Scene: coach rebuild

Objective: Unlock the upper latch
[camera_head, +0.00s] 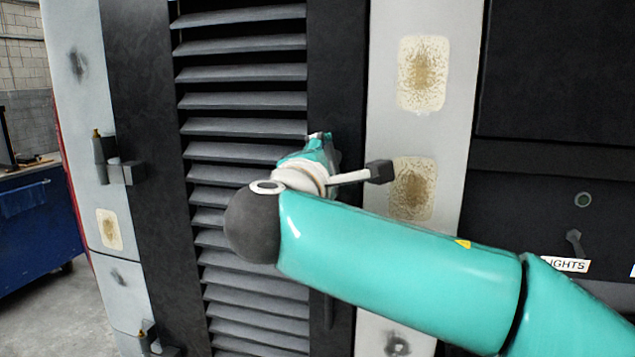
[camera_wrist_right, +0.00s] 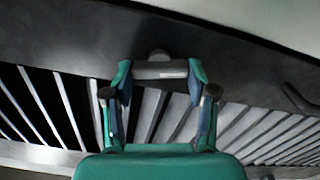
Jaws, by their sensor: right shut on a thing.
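The upper latch shows in the right wrist view as a short grey bar (camera_wrist_right: 160,70) with a round knob above it, on the dark frame strip of the louvred door (camera_head: 240,100). My right gripper (camera_wrist_right: 159,80) is shut on this bar, one finger at each end. In the head view my right gripper (camera_head: 320,143) is against the dark strip right of the slats, and the latch is hidden behind it. My left gripper is in neither view.
A dark handle (camera_head: 327,310) is lower on the same strip. Hinges (camera_head: 119,170) stand out at the door's left edge. At right are a pale post with rusty patches (camera_head: 423,75) and a dark panel with a LIGHTS label (camera_head: 566,265). A blue cabinet (camera_head: 38,220) stands far left.

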